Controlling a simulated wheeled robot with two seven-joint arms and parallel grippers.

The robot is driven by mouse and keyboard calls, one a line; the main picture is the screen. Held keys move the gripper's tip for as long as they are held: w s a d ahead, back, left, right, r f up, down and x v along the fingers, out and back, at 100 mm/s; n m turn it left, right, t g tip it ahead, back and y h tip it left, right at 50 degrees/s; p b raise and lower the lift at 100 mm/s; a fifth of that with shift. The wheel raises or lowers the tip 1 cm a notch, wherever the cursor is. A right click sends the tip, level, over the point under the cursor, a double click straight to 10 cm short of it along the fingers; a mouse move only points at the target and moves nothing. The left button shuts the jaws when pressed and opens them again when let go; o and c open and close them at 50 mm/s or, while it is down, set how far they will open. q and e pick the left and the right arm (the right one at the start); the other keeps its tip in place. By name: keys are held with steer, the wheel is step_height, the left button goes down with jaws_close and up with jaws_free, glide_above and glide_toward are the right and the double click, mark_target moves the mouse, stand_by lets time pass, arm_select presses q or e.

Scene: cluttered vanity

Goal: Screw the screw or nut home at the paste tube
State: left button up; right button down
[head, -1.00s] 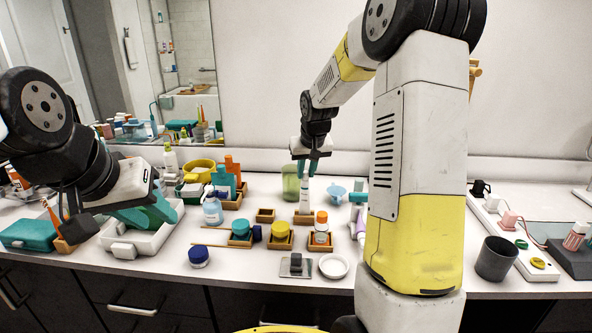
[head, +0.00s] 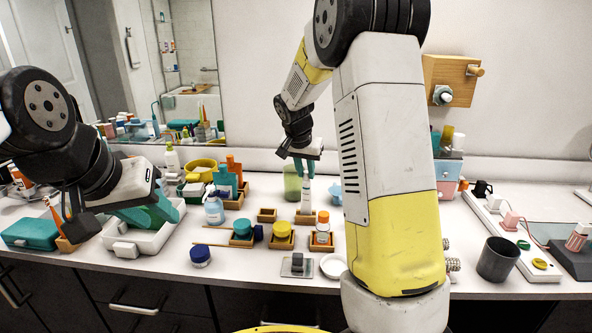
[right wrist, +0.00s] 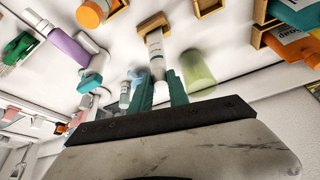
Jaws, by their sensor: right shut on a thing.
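The white paste tube (head: 306,198) stands upright in a small wooden holder (head: 305,218) near the middle of the counter. In the right wrist view the tube (right wrist: 156,47) runs from its wooden holder to between my teal fingers. My right gripper (head: 304,168) points down right over the tube's upper end. It also shows in the right wrist view (right wrist: 160,88), shut on the tube's cap, which the fingers mostly hide. My left gripper (head: 150,213) is at the left, over a white tray; its jaw opening cannot be made out.
A translucent green cup (head: 291,183) stands close behind the tube. A dark grey cup (head: 497,259) is at the right. My right arm hides part of the counter.

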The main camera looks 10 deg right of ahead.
stand_by(0.3)
steer(key=m, duration=0.2)
steer(key=m+g+h, duration=0.1)
steer(key=shift+w+a, duration=0.15)
steer(key=shift+a, duration=0.1)
steer(key=shift+d+m+g+h, duration=0.1)
steer(key=shift+m+g+h, duration=0.3)
steer(key=shift+m, duration=0.9)
steer(key=shift+w+m+g, duration=0.15)
steer(key=shift+m+g, duration=0.15)
steer(key=shift+m, duration=0.5)
steer(key=m+g, duration=0.1)
steer(key=m, duration=0.2)
steer(key=shift+m+h, duration=0.3)
steer(key=shift+w, duration=0.1)
